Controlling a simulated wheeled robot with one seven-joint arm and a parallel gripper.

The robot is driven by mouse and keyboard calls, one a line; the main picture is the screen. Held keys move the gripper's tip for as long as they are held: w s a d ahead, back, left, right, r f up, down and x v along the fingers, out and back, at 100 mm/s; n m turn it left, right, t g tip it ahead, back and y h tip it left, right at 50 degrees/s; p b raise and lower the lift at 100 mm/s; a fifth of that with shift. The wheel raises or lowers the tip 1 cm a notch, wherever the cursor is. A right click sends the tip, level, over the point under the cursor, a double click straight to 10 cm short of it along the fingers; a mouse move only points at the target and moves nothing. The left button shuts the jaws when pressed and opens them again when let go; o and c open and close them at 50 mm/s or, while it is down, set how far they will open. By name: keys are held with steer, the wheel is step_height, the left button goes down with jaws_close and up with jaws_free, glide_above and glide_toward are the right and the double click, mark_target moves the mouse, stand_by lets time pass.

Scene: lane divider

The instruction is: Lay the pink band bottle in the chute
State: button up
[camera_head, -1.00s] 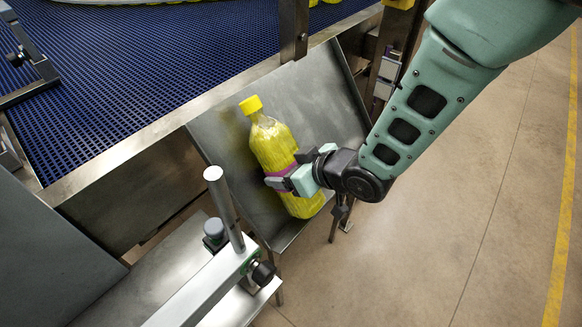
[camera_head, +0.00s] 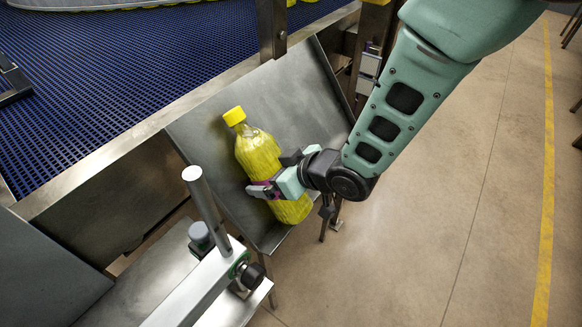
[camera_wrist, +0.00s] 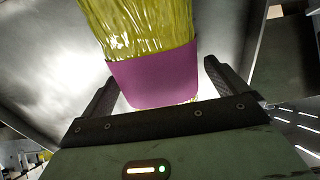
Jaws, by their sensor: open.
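The pink band bottle (camera_head: 262,158) is yellow with a yellow cap and lies tilted on the sloped grey metal chute (camera_head: 305,85), cap toward the upper left. In the wrist view its purple-pink band (camera_wrist: 155,78) is between the two fingers of my gripper (camera_wrist: 160,92), with a gap beside the right finger. In the head view my gripper (camera_head: 268,188) is at the lower half of the bottle, its fingers on either side of the band. The gripper is open. The bottle's underside is hidden, and the gripper hides part of the band.
A blue mesh conveyor (camera_head: 130,70) with a metal edge runs above the chute. A metal post (camera_head: 272,28) stands at the chute's top edge. A clamp bar with an upright rod (camera_head: 207,205) stands at lower left. Open floor (camera_head: 430,220) lies to the right.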

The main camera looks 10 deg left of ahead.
steer(key=v, duration=1.7)
steer(key=shift+r, duration=0.1)
